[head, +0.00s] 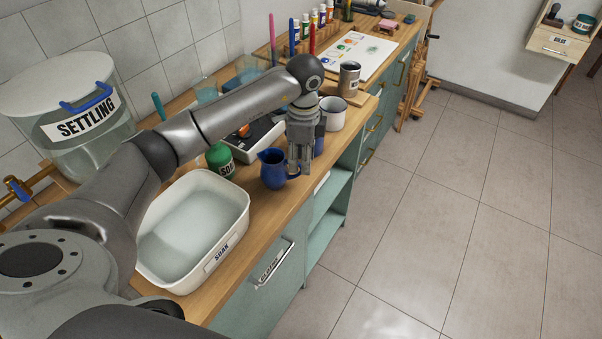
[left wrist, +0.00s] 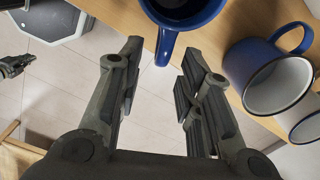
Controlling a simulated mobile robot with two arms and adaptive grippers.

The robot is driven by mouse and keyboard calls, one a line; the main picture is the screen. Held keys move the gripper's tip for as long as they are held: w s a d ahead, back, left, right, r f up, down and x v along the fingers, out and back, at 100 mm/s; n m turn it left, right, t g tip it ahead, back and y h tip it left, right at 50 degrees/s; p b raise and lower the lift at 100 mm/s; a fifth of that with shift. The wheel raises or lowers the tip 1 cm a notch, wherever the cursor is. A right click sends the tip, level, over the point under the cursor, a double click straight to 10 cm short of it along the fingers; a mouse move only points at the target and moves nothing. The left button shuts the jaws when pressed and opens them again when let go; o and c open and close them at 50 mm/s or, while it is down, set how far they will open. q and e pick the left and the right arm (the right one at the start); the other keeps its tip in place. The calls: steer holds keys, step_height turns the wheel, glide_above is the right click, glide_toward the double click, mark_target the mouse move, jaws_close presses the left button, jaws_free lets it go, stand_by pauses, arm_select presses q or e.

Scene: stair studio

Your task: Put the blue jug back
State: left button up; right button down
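The blue jug (head: 272,170) stands upright on the wooden counter near its front edge, its spout toward the left of the head view. My left gripper (head: 299,168) points down just right of it, on the handle side. In the left wrist view, the jug (left wrist: 183,12) is at the top, and its handle reaches to between the tips of my left gripper (left wrist: 160,58). The two fingers are apart, with a gap to the handle. A small dark gripper-like part at the left edge of the left wrist view looks like my right gripper (left wrist: 16,66); its opening is unclear.
A blue mug (left wrist: 262,72) and a white mug (head: 333,113) stand close behind my gripper. The SOAK basin (head: 236,240) holds water at the front left. A green pot (head: 219,160) stands left of the jug. The SETTLING tank (head: 68,128) is farther left. Open floor lies right.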

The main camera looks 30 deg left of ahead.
arm_select(q)
step_height(320, 180, up, 6)
steer(key=shift+d+b, duration=0.1)
steer(key=shift+b, duration=0.45)
